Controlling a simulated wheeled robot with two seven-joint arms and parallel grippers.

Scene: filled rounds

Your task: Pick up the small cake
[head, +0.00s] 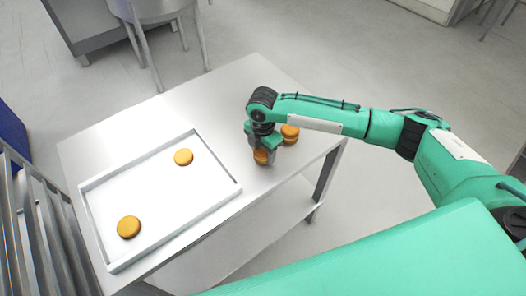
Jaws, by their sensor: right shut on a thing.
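My right gripper (262,150) points down over the right part of the table. It is shut on a small round orange-brown cake (261,157), which shows below the fingers. I cannot tell whether this cake still touches the table. Other like cakes (290,131) are right beside the gripper, partly hidden by my arm. Two more cakes lie apart in the white tray: one near its back right (183,157) and one near its front left (129,227). My left gripper is not in view.
The white tray (206,205) with a low rim covers the left part of the light grey table (120,136). A metal rack (40,240) stands at the left edge. A stool (150,10) is behind the table. The tray's middle is clear.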

